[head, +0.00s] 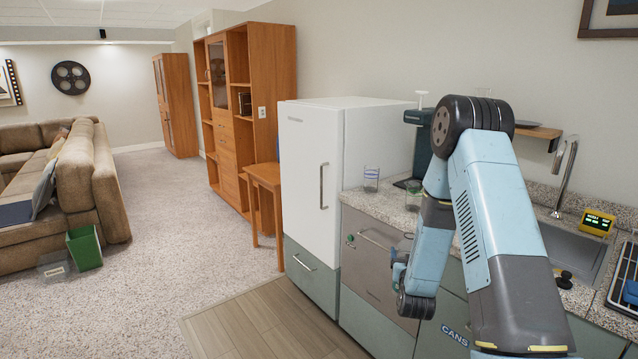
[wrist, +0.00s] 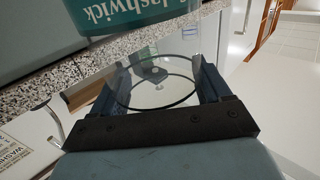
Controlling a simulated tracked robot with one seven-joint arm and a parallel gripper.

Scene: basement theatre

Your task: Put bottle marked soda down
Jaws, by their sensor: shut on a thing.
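My gripper shows in the wrist view (wrist: 155,85), with dark fingers on either side of a clear, round-rimmed vessel (wrist: 153,106). It is shut on this vessel. Its rim and see-through wall show, but I see no "soda" mark on it, so I cannot tell whether it is the bottle in question. In the head view my arm hides most of the gripper, low in front of the grey drawer fronts. The speckled counter (head: 352,196) is above and beyond it.
A clear glass (head: 371,178) and a greenish glass (head: 413,195) stand on the counter by a dark machine (head: 420,135). A sink (head: 575,250) is at the right.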

